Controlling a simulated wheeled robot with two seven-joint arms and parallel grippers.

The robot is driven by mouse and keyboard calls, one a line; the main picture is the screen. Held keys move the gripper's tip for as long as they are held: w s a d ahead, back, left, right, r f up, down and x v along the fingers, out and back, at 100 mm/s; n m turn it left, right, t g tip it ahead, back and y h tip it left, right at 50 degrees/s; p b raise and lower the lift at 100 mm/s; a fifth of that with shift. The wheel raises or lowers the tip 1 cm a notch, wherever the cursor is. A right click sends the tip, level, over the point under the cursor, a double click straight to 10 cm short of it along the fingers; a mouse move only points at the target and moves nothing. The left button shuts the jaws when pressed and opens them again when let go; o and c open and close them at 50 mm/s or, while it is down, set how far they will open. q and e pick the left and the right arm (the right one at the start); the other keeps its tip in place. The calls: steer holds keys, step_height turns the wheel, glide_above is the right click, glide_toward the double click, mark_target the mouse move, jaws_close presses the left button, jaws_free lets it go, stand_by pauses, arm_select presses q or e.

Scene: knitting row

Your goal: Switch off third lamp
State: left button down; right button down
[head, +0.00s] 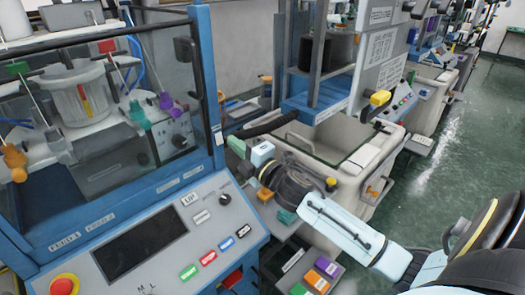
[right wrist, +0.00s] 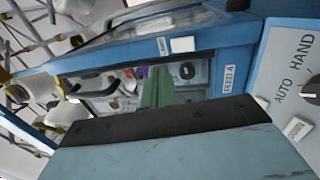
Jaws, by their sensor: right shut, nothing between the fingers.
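No part is clearly marked as the third lamp. The nearest machine's sloped control panel (head: 110,262) carries a row of small coloured pieces, green (head: 188,272), red (head: 208,258), blue (head: 227,243) and black (head: 243,230); I cannot tell whether they are lamps. A black knob (head: 225,199) sits at the panel's upper right. My right gripper (head: 238,147) is shut and empty beside the blue frame, above the panel's right end. Its green fingertips (right wrist: 157,88) show together in the right wrist view, with an AUTO/HAND knob (right wrist: 312,87) at the right. My left gripper is not visible.
A blue-framed window (head: 110,110) stands behind the panel. A red emergency button (head: 64,286) is at lower left. A second machine (head: 335,165) stands just beyond my right gripper, with more machines behind. Green floor (head: 455,150) is open at the right.

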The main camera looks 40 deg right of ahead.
steer(key=s+r, duration=0.1)
steer(key=s, duration=0.7)
steer(key=shift+s+d+b, duration=0.2)
steer(key=shift+d+b, duration=0.15)
steer(key=shift+b, duration=0.1)
